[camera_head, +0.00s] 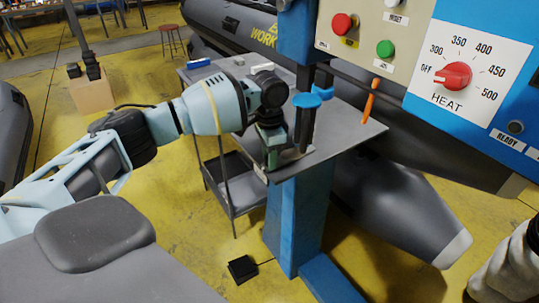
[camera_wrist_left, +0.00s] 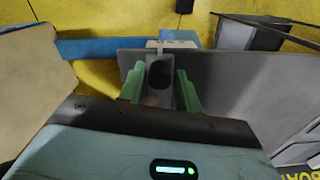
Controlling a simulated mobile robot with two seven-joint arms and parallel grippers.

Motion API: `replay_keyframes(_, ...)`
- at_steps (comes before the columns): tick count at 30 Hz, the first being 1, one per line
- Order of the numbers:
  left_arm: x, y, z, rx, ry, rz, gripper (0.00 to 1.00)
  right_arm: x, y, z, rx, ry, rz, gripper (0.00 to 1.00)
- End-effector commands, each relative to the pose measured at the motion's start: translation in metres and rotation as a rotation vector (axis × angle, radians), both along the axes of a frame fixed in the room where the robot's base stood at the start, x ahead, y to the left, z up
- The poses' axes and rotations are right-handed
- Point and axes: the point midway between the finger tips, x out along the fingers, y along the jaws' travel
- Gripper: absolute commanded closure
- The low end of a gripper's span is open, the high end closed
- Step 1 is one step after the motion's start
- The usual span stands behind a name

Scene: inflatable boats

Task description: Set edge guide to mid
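My left gripper (camera_head: 271,158) comes in from the left and points down at the near end of the grey worktable (camera_head: 345,130). In the left wrist view its green fingers (camera_wrist_left: 160,82) stand apart, on either side of a dark upright piece with a rounded end (camera_wrist_left: 159,74), which looks like the edge guide. I cannot tell whether either finger touches it. A pale marked strip (camera_wrist_left: 172,43) lies at the table edge just beyond it. In the head view the gripper mostly hides the guide. My right gripper is not in view.
An orange-handled tool (camera_head: 371,98) is on the table's right side. The control panel with a red heat dial (camera_head: 453,76) hangs above right. A foot pedal (camera_head: 242,269) lies on the floor.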

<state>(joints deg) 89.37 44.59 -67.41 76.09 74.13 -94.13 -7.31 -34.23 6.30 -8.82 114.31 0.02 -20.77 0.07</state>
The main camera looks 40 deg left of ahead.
Motion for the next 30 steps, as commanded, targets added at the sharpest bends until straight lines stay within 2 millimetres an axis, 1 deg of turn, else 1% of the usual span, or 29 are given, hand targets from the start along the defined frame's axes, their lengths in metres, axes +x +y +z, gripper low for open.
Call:
replay_keyframes(1, 0.000, 0.000, 0.000, 0.000, 0.000, 0.000, 0.73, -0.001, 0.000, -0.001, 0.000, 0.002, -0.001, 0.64)
replay_keyframes(7, 0.000, 0.000, 0.000, 0.000, 0.000, 0.000, 0.99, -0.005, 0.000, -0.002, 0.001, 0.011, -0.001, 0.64)
replay_keyframes(12, 0.000, 0.000, 0.000, -0.001, -0.001, 0.000, 1.00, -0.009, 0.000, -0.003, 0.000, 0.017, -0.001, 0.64)
replay_keyframes(15, 0.001, 0.001, 0.002, -0.001, -0.002, 0.000, 1.00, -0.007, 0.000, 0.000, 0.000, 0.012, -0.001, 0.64)
replay_keyframes(22, 0.006, 0.015, 0.004, 0.000, -0.004, 0.003, 1.00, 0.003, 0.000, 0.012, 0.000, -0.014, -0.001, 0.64)
replay_keyframes(30, 0.007, 0.016, 0.001, 0.000, -0.003, 0.002, 1.00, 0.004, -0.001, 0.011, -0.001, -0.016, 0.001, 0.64)
